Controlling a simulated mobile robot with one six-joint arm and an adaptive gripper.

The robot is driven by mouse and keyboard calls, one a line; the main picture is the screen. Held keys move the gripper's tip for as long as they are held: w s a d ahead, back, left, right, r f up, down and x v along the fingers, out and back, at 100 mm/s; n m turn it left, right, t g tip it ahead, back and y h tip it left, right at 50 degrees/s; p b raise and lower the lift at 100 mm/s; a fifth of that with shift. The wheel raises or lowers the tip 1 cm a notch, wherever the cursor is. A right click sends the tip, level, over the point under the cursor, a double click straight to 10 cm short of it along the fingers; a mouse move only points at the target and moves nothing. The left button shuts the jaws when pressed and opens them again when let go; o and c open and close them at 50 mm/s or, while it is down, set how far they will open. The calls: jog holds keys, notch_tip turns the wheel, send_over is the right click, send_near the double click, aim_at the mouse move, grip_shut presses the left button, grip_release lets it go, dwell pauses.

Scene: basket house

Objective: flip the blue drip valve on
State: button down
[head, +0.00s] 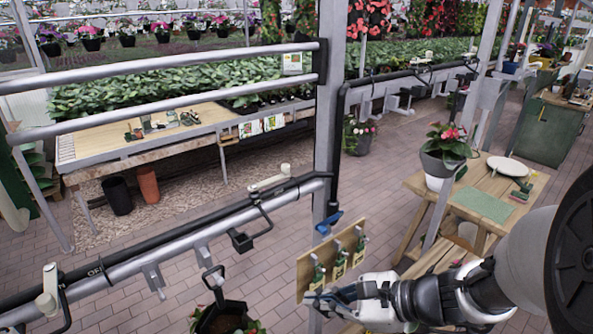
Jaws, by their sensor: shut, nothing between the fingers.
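The blue drip valve (328,222) is a small blue lever at the lower end of a black pipe, beside the grey upright post in the middle of the head view. My gripper (318,300) is shut and empty. It reaches in from the lower right and shows below the blue valve in the picture, overlapping the bottom of a wooden board. It appears apart from the valve. The exact depth between gripper and valve cannot be told, and the valve's on or off marking is too small to read.
The wooden board (316,252) holds several green-handled tools. A black pipe on a grey rail carries cream handles (270,179) (48,290), with "OFF" lettering near the left one. A potted plant (225,318) hangs below. A wooden table (525,210) stands right; brick floor is open behind.

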jog(key=w+d+f+m+t+h+p, duration=0.1)
jog(key=w+d+m+t+h+p, duration=0.1)
jog(key=w+d+m+t, duration=0.3)
jog(key=w+d+m, duration=0.2)
jog(key=d+m, duration=0.2)
jog(key=m, duration=0.1)
jog(key=shift+w+d+f, duration=0.15)
jog(key=shift+d+f, duration=0.1)
jog(key=shift+d, duration=0.1)
jog(key=shift+a, duration=0.1)
jog(key=x, duration=1)
jog(key=shift+w+a, duration=0.1)
jog(key=r, duration=0.2)
jog(key=r+p, duration=0.1)
jog(key=r, duration=0.1)
jog(key=shift+w+d, duration=0.25)
jog(key=shift+d, duration=0.15)
